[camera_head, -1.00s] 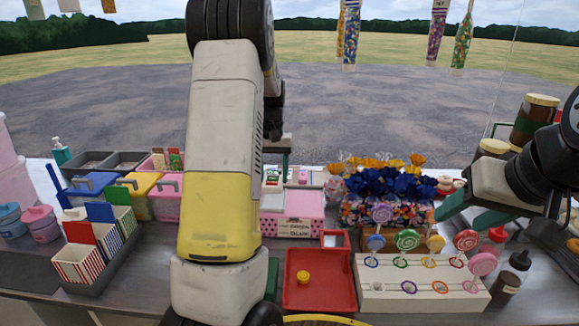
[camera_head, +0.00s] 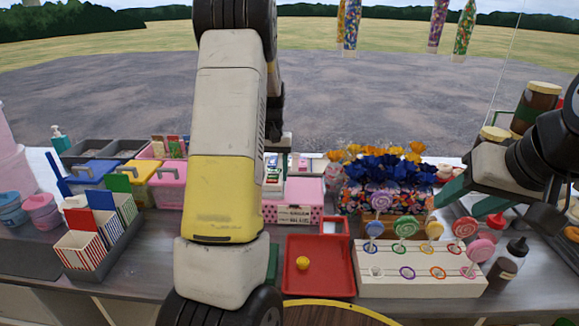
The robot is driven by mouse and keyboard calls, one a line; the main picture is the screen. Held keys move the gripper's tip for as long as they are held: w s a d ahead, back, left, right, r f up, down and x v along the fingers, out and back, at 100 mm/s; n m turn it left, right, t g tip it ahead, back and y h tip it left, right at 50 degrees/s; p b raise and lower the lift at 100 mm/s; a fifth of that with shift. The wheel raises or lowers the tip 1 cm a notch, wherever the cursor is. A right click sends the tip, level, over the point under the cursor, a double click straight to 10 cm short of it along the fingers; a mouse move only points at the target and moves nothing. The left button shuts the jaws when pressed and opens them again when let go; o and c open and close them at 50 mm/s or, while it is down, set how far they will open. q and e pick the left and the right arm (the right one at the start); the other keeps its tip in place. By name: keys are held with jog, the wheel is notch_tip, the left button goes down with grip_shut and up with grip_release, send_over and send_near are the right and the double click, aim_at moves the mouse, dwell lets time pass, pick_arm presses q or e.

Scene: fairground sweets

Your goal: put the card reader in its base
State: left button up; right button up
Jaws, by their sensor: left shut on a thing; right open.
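My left arm fills the middle of the view and hides much of the counter behind it. My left gripper (camera_head: 279,152) is partly hidden behind that arm, above the back of the counter. It is shut on a small, pale device with a coloured face, which looks like the card reader (camera_head: 272,169); only part of it shows. I cannot make out the reader's base, which may be behind the arm. My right gripper (camera_head: 468,203) is open and empty, its green fingers apart, right of the blue-and-gold bouquets.
A red tray (camera_head: 318,284) with a yellow knob stands right of my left arm. A white lollipop stand (camera_head: 425,284) is beside it, with a pink box (camera_head: 303,190) behind. Striped cartons (camera_head: 78,250) and lidded tubs stand left. Bottles and jars crowd the right.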

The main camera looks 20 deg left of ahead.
pick_arm(q)
jog(key=shift+f, duration=0.3)
dwell(0.4)
jog(key=shift+f, duration=0.3)
jog(key=o, duration=1.6)
jog(key=shift+o, duration=0.2)
jog(key=shift+o, duration=1.4)
